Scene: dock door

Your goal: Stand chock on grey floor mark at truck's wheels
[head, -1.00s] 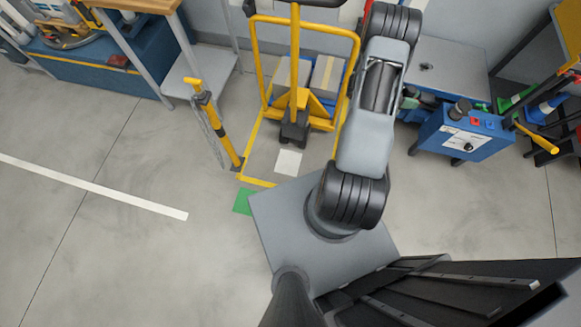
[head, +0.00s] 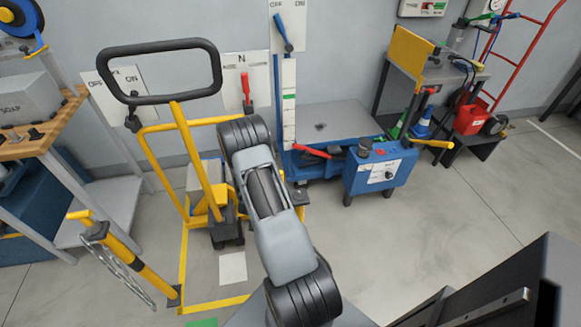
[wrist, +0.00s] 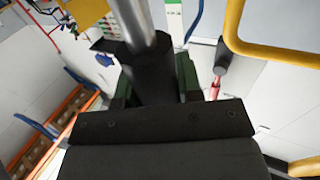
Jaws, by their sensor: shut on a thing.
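My gripper (wrist: 153,88) shows in the wrist view, shut on a black thing (wrist: 150,68) with a bright metal rod (wrist: 134,22) rising from it. I cannot tell from its visible part whether this is the chock. In the head view my arm hides my gripper and what it holds. The yellow truck (head: 195,160) stands left of my arm, with a black looped handle and dark wheels (head: 227,232) at its foot. The pale grey floor mark (head: 232,268) lies on the floor just in front of those wheels, bare where it shows.
A yellow post (head: 140,268) stands left of the mark, inside reach of yellow floor lines. A green mark (head: 201,322) lies nearer me. A wooden bench (head: 35,137) is at left.

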